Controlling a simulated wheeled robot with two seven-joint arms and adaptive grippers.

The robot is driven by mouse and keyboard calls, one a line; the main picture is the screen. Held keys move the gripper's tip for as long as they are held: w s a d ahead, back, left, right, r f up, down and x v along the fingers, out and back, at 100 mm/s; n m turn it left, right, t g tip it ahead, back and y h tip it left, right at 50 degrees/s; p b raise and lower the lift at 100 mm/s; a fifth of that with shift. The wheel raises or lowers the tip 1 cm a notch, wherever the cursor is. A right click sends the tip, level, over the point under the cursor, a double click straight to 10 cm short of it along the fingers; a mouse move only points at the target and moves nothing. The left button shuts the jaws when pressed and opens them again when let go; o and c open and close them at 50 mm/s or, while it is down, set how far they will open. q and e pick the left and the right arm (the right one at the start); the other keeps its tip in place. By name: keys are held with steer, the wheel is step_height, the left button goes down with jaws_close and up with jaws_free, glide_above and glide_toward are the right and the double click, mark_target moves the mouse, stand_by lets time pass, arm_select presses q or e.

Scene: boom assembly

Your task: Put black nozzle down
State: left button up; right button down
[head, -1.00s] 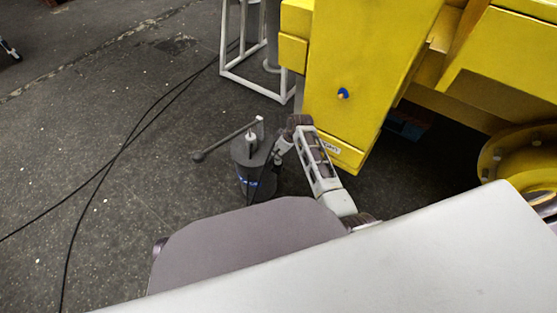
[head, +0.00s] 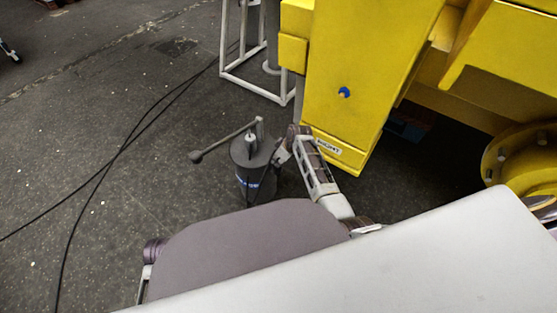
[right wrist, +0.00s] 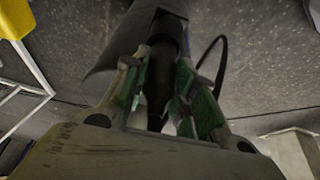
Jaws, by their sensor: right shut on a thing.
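A black cylindrical canister (head: 240,150) stands upright on the floor in the head view, with a thin bar reaching left from its top. My right gripper (head: 279,157) is at the canister's right side, small and partly dark against it. In the right wrist view my right gripper (right wrist: 165,95), with green finger pads, is shut on the black nozzle (right wrist: 158,75). The nozzle's far end runs into dark shapes, so I cannot tell whether it touches the canister. The nozzle is hard to make out in the head view. My left gripper is not in view.
A large yellow boom structure (head: 355,75) stands just right of and behind my right arm. A white frame stand (head: 257,82) is behind the canister. Black cables (head: 120,150) cross the floor at left. The floor left of the canister is otherwise mostly clear.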

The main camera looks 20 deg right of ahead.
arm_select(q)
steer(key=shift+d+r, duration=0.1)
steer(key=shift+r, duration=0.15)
arm_select(e)
steer(key=shift+f, duration=0.15)
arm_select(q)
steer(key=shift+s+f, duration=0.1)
arm_select(e)
steer(key=c, duration=1.1)
jaws_free()
steer(key=shift+f, duration=0.1)
steer(key=shift+c, duration=0.2)
steer(key=shift+s+d+r, duration=0.15)
steer(key=shift+r, duration=0.35)
steer(key=shift+d+r+p, duration=0.1)
steer(key=shift+r+p, duration=0.25)
steer(key=shift+p, duration=0.05)
arm_select(q)
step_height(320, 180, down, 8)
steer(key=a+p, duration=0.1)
steer(key=p, duration=0.2)
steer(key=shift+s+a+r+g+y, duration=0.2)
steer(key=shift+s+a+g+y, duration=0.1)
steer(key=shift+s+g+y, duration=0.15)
arm_select(e)
steer(key=v, duration=1)
steer(key=shift+s+r, duration=0.15)
steer(key=shift+s, duration=0.05)
steer(key=shift+s, duration=0.1)
